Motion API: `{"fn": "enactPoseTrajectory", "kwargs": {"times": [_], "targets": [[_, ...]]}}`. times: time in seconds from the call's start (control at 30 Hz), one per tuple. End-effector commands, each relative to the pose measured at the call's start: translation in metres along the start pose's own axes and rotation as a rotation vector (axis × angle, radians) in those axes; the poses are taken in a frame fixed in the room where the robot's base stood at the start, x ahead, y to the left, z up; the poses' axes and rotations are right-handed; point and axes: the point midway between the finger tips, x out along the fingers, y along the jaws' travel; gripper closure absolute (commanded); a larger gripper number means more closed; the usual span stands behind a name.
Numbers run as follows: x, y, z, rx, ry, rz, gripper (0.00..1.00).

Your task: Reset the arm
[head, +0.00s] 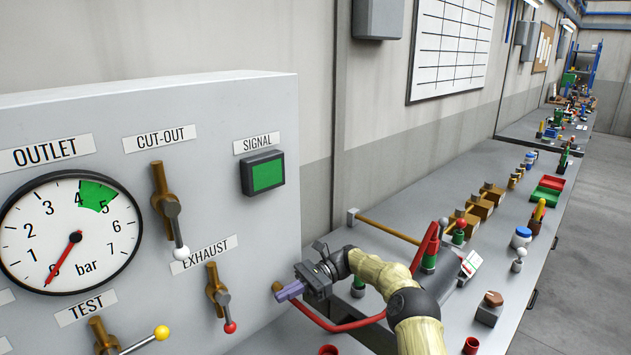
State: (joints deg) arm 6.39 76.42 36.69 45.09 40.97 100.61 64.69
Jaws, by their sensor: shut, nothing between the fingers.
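My gripper (285,295) is in the middle of the head view, at the end of my arm, which reaches in from the lower right. Its fingers are shut with nothing between them. They point left, toward the right part of the grey panel (215,105). The exhaust valve lever (222,297) with a red knob is to the left of the fingers and hangs down, tilted slightly right. A gap shows between the fingers and this lever in the picture. Whether the fingers touch the panel, I cannot tell.
The panel carries an outlet gauge (110,225) with its needle near 0, a cut-out lever (180,252) with a white knob, a test lever (161,333) with a yellow knob, and a green signal light (267,175). A bench (400,180) with several fittings runs along the wall.

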Motion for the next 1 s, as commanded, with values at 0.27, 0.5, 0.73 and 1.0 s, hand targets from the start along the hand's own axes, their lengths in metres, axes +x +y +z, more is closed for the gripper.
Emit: {"fn": "enactPoseTrajectory", "kwargs": {"times": [0.27,0.5,0.73,1.0], "targets": [[0.034,0.025,-0.001,-0.117,0.377,0.04,1.0],[0.029,0.073,-0.011,-0.256,0.708,0.109,1.0],[0.004,0.137,-0.014,-0.406,0.997,0.217,1.0],[-0.028,0.226,-0.005,-0.59,1.285,0.383,1.0]]}}
